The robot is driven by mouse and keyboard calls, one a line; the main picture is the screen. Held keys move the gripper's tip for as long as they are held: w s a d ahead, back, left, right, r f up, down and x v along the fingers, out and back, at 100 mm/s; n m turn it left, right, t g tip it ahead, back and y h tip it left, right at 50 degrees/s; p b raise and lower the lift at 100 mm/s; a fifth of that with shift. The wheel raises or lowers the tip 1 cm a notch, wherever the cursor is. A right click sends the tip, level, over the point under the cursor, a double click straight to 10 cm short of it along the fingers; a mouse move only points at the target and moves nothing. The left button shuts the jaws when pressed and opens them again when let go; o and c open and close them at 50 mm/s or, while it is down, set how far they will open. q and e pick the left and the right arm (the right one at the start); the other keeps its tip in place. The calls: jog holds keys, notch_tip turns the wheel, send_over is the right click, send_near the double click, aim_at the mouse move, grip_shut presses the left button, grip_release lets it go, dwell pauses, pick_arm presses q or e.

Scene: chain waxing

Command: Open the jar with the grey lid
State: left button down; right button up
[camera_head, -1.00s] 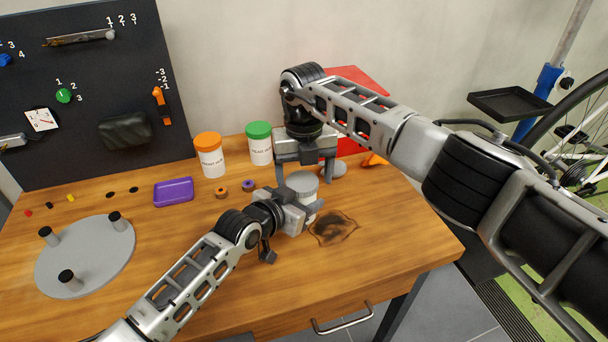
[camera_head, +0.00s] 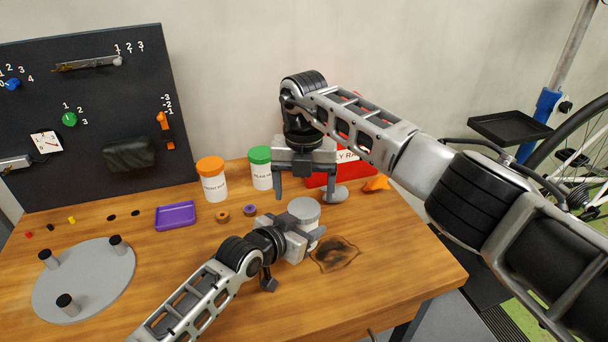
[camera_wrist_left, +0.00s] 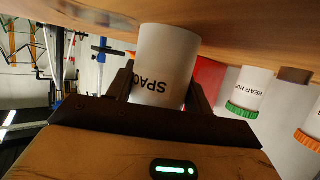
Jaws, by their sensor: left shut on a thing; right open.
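The jar with the grey lid (camera_head: 304,209) stands on the wooden table, with its grey top facing up. My left gripper (camera_head: 303,232) is shut on the jar's side from the front left. In the left wrist view the white jar (camera_wrist_left: 165,62) shows a label starting "SPAC" between the two fingers (camera_wrist_left: 160,85). My right gripper (camera_head: 305,192) points down, open and empty, above and behind the jar, its fingers apart to either side of the lid. I see no contact between it and the lid.
An orange-lidded jar (camera_head: 212,182) and a green-lidded jar (camera_head: 260,170) stand behind on the left. A purple tray (camera_head: 175,216), small rings (camera_head: 222,217) and a grey disc with posts (camera_head: 90,280) lie left. A red box (camera_head: 346,170) is behind. A dark stain (camera_head: 336,255) marks the table at front right.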

aim_at(303, 208)
jog(key=shift+f, duration=1.8)
jog(key=c, duration=1)
jog(key=shift+n, duration=1.7)
jog(key=o, duration=1.1)
jog(key=shift+c, duration=0.2)
jog(key=shift+a+r, duration=0.1)
